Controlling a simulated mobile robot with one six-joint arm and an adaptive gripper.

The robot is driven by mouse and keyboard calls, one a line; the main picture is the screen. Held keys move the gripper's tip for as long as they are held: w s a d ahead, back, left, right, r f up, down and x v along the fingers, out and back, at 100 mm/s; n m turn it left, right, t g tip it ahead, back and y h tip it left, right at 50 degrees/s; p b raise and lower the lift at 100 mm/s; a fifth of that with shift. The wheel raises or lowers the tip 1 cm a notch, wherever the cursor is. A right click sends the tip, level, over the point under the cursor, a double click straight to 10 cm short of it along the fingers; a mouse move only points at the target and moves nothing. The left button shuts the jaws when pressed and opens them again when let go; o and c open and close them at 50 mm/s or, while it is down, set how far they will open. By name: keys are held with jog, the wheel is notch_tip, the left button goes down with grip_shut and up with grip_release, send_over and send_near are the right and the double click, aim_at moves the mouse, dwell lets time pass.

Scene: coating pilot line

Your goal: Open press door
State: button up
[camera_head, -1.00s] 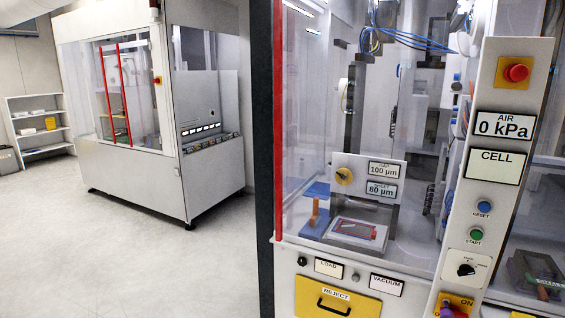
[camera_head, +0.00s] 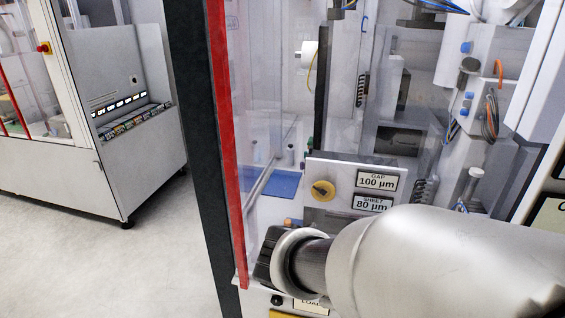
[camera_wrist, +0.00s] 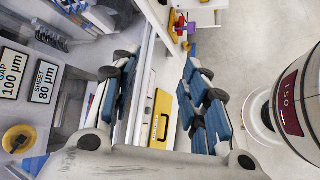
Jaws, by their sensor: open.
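The press cell's clear front panel (camera_head: 262,150) stands at the centre of the head view, with a red strip (camera_head: 226,150) along its left edge. The strip runs upright beside a dark post. My gripper (camera_head: 268,258) is low in front of the cell, just right of the strip's lower end; contact cannot be told. In the wrist view my gripper (camera_wrist: 160,88) is open, its blue-padded fingers spread apart. The pale front ledge of the cell (camera_wrist: 148,55) and the yellow drawer front (camera_wrist: 160,120) show between and beyond the fingers.
Inside the cell are a yellow knob (camera_head: 322,190), the gap label (camera_head: 377,181) and the sheet label (camera_head: 372,203). Another machine (camera_head: 125,130) stands at the left. Open floor (camera_head: 110,270) lies between them. In the wrist view, small coloured parts (camera_wrist: 183,30) show at the top.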

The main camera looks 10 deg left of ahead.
jog(key=w+a+r+n+t+h+p, duration=0.1)
jog(key=w+a+r+n+t+p, duration=0.15)
jog(key=w+a+n+t, duration=0.55)
jog(key=n+t+y+p, duration=0.6)
jog(key=n+y, duration=0.3)
jog(key=n, duration=0.4)
send_near(234, 213)
jog(key=w, duration=1.1)
jog(key=shift+w+d, duration=0.15)
jog(key=shift+d, duration=0.2)
grip_shut()
